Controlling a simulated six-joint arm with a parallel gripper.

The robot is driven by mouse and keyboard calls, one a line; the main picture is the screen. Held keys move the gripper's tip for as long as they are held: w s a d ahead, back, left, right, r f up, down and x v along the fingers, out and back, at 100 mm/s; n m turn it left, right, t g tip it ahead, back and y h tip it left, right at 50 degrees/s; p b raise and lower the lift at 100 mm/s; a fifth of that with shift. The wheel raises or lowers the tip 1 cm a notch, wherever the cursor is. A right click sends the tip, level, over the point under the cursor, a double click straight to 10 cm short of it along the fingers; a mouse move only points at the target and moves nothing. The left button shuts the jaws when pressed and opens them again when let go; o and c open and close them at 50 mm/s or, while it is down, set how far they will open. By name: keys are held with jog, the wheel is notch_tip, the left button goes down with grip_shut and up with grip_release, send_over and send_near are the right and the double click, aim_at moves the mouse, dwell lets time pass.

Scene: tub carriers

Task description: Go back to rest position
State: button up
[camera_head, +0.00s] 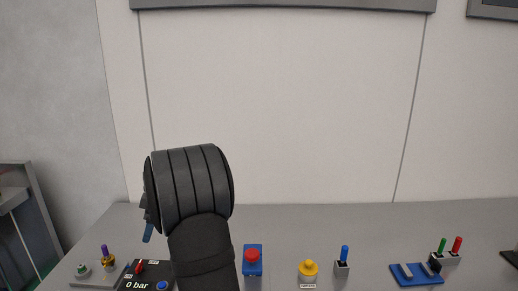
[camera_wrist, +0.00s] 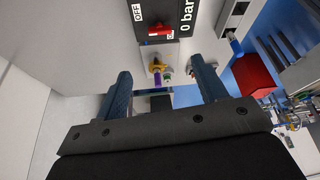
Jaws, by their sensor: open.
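My gripper (camera_wrist: 163,78) is open in the wrist view, its two blue fingers apart with nothing held between them. A purple-topped lever on a yellow base (camera_wrist: 157,71) shows in the gap between the fingers, beyond them; I cannot tell the exact distance. In the head view, my dark arm rises in front of the left part of the desk and hides most of the gripper. Only a bit of a blue finger shows at the arm's left side, above the desk panels.
The grey desk (camera_head: 290,225) carries a black "0 bar" panel (camera_head: 136,285), the purple lever (camera_head: 104,252), a red button on a blue box (camera_head: 252,258), a yellow button (camera_head: 308,268), a blue lever (camera_head: 343,256) and a blue bracket (camera_head: 417,274). The desk's rear strip is clear.

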jog(key=a+f+m+h, duration=0.1)
jog(key=f+m, duration=0.1)
jog(key=f, duration=0.1)
jog(key=a+f+m+h, duration=0.1)
jog(key=a+f+m, duration=0.1)
jog(key=f, duration=0.2)
jog(key=a+f+m+h, duration=0.1)
jog(key=f+m, duration=0.1)
jog(key=f, duration=0.1)
jog(key=shift+s+a+f, duration=0.2)
jog(key=shift+s+a, duration=0.1)
jog(key=shift+s, duration=0.05)
dwell(0.3)
jog(key=d+r+n+y, duration=0.3)
jog(key=r+n, duration=0.3)
jog(key=r, duration=0.4)
jog(key=shift+w+d, duration=0.3)
jog(key=shift+d, duration=0.45)
jog(key=shift+r, duration=0.2)
